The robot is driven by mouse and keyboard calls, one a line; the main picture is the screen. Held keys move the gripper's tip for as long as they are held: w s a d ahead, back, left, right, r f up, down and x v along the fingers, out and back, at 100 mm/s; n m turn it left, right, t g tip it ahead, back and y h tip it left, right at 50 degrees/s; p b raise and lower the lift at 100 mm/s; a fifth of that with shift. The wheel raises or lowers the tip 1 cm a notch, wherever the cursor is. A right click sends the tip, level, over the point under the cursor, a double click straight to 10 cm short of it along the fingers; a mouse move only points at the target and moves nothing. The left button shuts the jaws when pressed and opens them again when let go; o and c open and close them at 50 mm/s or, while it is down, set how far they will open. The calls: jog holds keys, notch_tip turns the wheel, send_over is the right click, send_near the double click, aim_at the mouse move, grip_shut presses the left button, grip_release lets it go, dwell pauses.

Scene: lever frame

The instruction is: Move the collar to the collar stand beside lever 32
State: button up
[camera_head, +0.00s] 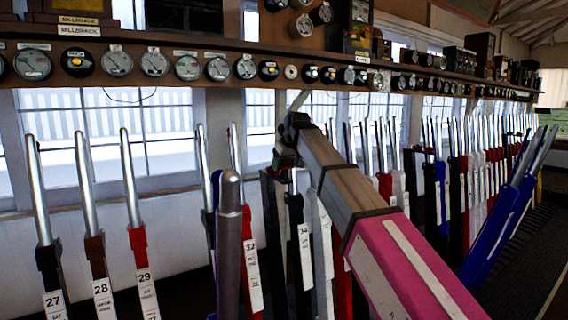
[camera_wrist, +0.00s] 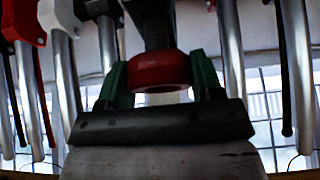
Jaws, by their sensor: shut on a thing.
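In the wrist view, my gripper (camera_wrist: 160,80) has its two green fingers closed on the sides of a red collar (camera_wrist: 158,70). A dark upright part (camera_wrist: 150,24) shows directly behind the collar; I cannot tell whether they touch. A lever with a red section and a white plate that seems to read 32 (camera_head: 250,262) stands just left of the arm's end. I cannot make out the collar stand for certain.
Levers 27 (camera_head: 55,300), 28 (camera_head: 102,290) and 29 (camera_head: 146,285) stand at the left. A thick grey post (camera_head: 228,240) rises in front. Several more levers crowd the right, with blue ones (camera_head: 500,225) leaning forward. An instrument shelf (camera_head: 130,38) runs above.

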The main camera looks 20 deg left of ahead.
aim_at(284, 179)
jog(key=shift+f, duration=1.65)
jog(key=o, duration=1.1)
jog(key=shift+v, duration=4.5)
